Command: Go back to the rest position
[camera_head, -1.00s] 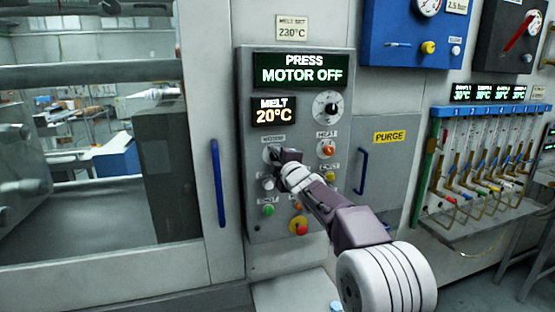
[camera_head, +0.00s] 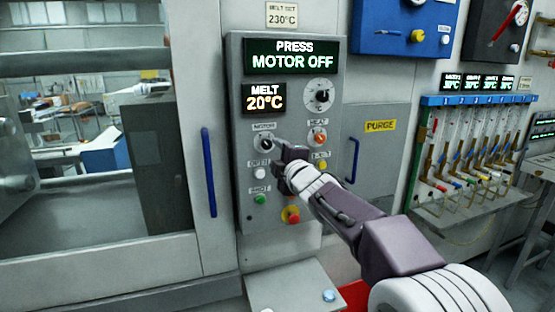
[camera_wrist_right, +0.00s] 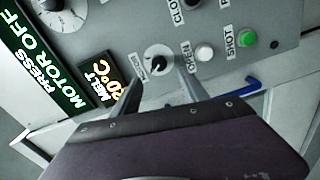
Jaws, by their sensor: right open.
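The grey press control panel (camera_head: 241,205) stands upright near the middle of the head view. Its display (camera_head: 290,58) reads PRESS MOTOR OFF, and the melt display (camera_head: 264,99) reads 20°C. The black motor knob (camera_head: 265,144) shows clear, just left of my right gripper (camera_head: 281,168). My right gripper is open and empty in front of the panel's lower buttons. In the right wrist view, the motor knob (camera_wrist_right: 157,64) appears beyond and between the two spread fingers (camera_wrist_right: 158,88), apart from them. My left gripper is out of view.
A blue door handle (camera_head: 208,172) is left of the panel, and another (camera_head: 352,160) is to its right. A small shelf (camera_head: 268,288) juts out below. A rack of tubes (camera_head: 470,140) stands at the right. Free floor shows at lower right.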

